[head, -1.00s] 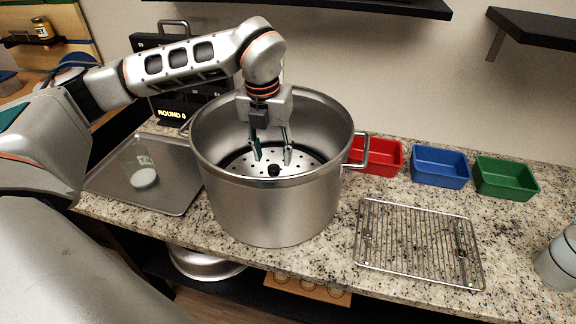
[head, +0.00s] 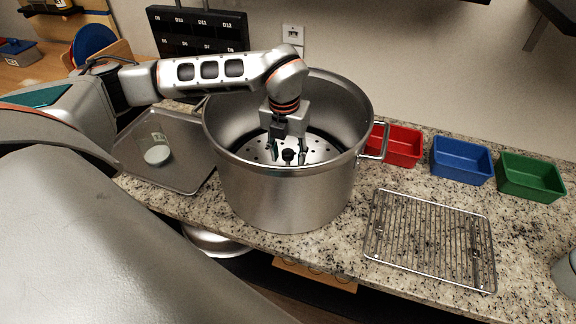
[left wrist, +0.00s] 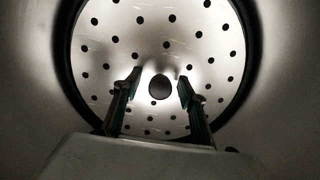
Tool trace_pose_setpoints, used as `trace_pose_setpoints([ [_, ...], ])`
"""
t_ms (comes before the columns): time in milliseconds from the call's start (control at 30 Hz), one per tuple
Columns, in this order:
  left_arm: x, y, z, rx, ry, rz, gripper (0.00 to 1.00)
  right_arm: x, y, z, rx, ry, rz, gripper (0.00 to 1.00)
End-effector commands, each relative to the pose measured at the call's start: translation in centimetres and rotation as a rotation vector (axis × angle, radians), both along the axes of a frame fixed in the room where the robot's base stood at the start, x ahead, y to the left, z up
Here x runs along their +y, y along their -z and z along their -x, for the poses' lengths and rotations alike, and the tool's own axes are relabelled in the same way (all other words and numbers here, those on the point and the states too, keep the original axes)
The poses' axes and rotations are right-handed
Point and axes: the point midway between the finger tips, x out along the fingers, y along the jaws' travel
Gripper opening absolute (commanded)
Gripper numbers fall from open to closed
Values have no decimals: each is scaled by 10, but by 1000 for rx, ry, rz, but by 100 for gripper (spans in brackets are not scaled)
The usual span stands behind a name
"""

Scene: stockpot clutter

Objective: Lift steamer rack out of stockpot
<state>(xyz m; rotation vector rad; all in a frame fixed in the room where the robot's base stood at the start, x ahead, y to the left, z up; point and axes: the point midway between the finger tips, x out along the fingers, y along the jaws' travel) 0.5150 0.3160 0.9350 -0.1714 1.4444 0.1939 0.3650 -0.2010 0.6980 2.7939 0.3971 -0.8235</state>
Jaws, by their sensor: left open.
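The large steel stockpot (head: 288,197) stands on the granite counter. The steamer rack (head: 318,152), a round perforated plate with a dark knob (head: 288,155) at its middle, lies inside the pot. In the left wrist view the rack (left wrist: 200,60) fills the middle, with a dark ring around its edge. My left gripper (head: 288,153) reaches down into the pot from above. Its fingers are open, one on each side of the knob (left wrist: 160,87) as seen in the left wrist view (left wrist: 157,85). I cannot tell whether they touch it. My right gripper is not in view.
A wire cooling rack (head: 430,240) lies on the counter right of the pot. Red (head: 398,147), blue (head: 461,160) and green (head: 530,177) bins stand behind it. A grey tray (head: 190,178) with a clear vessel (head: 155,148) is left of the pot. The pot's high rim surrounds the gripper.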

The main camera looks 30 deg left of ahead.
Motion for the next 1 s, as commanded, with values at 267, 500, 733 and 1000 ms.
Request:
trace_pose_setpoints([
  [267, 0, 0, 0, 0, 1, 0, 18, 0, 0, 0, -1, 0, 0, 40],
  [500, 0, -1, -1, -2, 1, 0, 0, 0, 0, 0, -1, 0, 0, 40],
  [733, 0, -3, -1, -2, 1, 0, 0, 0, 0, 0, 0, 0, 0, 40],
  [1000, -1, -32, -2, -6, 2, 1, 0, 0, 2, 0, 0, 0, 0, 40],
])
